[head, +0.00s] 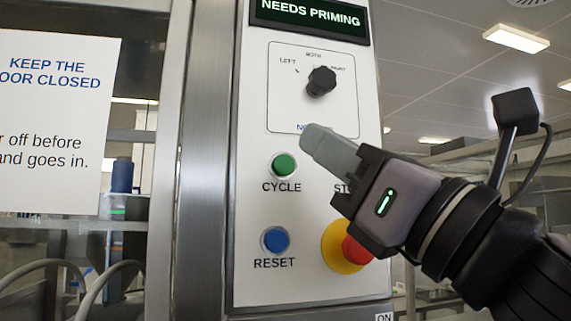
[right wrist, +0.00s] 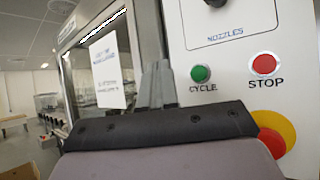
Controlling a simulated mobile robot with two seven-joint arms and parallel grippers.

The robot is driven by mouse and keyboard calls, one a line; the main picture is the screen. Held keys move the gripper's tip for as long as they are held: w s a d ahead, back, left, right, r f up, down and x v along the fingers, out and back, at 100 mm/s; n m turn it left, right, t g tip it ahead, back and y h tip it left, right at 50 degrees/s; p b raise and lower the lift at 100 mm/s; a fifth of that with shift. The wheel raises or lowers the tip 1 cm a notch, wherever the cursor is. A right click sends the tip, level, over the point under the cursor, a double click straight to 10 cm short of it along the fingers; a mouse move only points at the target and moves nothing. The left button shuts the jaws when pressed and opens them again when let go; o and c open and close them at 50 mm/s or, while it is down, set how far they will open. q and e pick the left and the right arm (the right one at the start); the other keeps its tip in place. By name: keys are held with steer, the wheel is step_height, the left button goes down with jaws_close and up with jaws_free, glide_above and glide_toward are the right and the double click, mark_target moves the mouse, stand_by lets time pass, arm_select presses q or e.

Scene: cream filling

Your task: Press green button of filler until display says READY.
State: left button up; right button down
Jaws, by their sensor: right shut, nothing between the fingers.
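The filler's display (head: 312,20) at the top of the panel reads NEEDS PRIMING. The green button (head: 284,166), labelled CYCLE, is on the panel's left side; it also shows in the right wrist view (right wrist: 201,74). My right gripper (head: 310,142) is shut and empty. In the head view its fingertips appear just above and right of the green button, below the selector knob. In the right wrist view its fingers (right wrist: 157,84) appear left of the button. I see no contact with the button. My left gripper is not in view.
A black selector knob (head: 321,81) sits above the buttons. A blue RESET button (head: 275,240) is below the green one. A red STOP button (right wrist: 265,64) and a red emergency knob on a yellow base (head: 340,247) are to the right. A door notice (head: 50,120) hangs at left.

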steer(key=shift+w+a, duration=0.45)
steer(key=shift+w, duration=0.85)
steer(key=shift+w+a, duration=0.4)
steer(key=shift+w, duration=0.95)
steer(key=shift+w+a, duration=0.45)
steer(key=shift+w, duration=0.85)
steer(key=shift+w+p, duration=0.1)
steer(key=shift+p, duration=0.2)
steer(key=shift+w+a, duration=0.15)
steer(key=shift+w, duration=0.15)
steer(key=shift+w+a, duration=0.1)
steer(key=shift+w, duration=0.4)
steer(key=shift+s, duration=0.1)
steer(key=shift+s+d, duration=0.25)
steer(key=shift+s, duration=0.5)
steer(key=shift+s+d, duration=0.25)
steer(key=shift+s, duration=0.55)
steer(key=shift+s+d, duration=0.3)
steer(key=shift+s, duration=0.5)
steer(key=shift+s+d, duration=0.25)
steer(key=shift+s, duration=0.55)
